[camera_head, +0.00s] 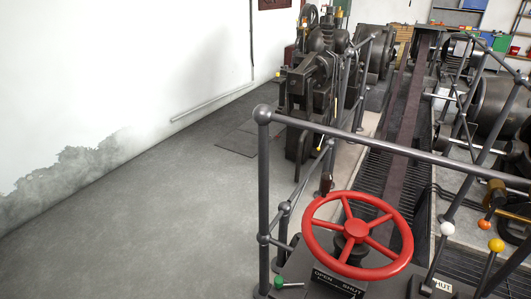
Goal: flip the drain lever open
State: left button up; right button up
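Which part is the drain lever I cannot tell for sure; no readable label names it. A lever with a white ball knob (447,229) stands at the lower right, leaning slightly, beside a small plate reading "SHUT" (441,286). To its right is a lever with a yellow ball knob (496,245), its lower end out of frame. A green knob (279,282) on a short horizontal rod sits low, left of a dark plate marked "OPEN" and "SHUT" (336,281). Neither of my grippers is in view.
A red handwheel (356,231) stands above the dark plate. A grey pipe railing (400,152) crosses in front of the machines. An orange knob (484,224) is near the right edge. A long belt (404,120) runs away behind. The grey floor (150,220) at left is clear.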

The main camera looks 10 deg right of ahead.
aim_at(496, 244)
jog(key=z, duration=2.2)
